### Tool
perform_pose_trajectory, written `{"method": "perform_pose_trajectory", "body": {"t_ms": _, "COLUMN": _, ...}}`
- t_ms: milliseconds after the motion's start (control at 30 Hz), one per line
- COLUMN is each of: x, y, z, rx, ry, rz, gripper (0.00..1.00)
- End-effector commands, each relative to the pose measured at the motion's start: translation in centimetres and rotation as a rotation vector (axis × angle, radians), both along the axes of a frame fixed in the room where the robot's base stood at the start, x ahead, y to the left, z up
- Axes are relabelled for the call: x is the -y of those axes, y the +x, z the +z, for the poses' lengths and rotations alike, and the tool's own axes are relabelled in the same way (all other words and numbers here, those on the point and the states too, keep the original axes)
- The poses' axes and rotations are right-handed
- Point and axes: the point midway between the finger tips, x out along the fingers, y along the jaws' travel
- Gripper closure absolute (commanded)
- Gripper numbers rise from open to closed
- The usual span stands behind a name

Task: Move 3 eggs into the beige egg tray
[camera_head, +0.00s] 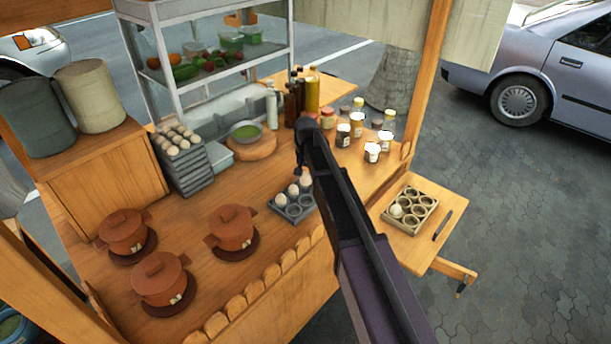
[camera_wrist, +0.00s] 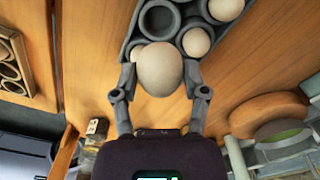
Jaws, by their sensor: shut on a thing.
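My gripper (camera_wrist: 160,80) is shut on a pale egg (camera_wrist: 160,68), with one finger on each side of it in the wrist view. The held egg is in front of part of the grey egg tray (camera_wrist: 128,35), which has other eggs (camera_wrist: 196,42) and empty cups. In the head view my arm covers part of this grey tray (camera_head: 292,216) on the counter. The beige egg tray (camera_head: 424,193) lies on the side shelf at the right, with one egg (camera_head: 396,211) in a cup and other cups empty. Its edge also shows in the wrist view (camera_wrist: 38,98).
Jars and bottles (camera_head: 357,124) stand behind my arm. A stack of grey trays with eggs (camera_head: 190,172) stands at the left, near a wooden board with a green bowl (camera_head: 246,132). Clay pots (camera_head: 232,228) stand front left. A dark pen-like object (camera_head: 443,225) lies beside the beige tray.

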Motion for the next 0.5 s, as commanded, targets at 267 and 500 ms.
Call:
{"method": "perform_pose_trajectory", "body": {"t_ms": 267, "x": 0.1, "y": 0.0, "z": 0.0, "rx": 0.000, "ry": 0.000, "rz": 0.000, "gripper": 0.58}}
{"method": "perform_pose_trajectory", "body": {"t_ms": 500, "x": 1.2, "y": 0.1, "z": 0.3, "rx": 0.000, "ry": 0.000, "rz": -0.002, "gripper": 0.58}}
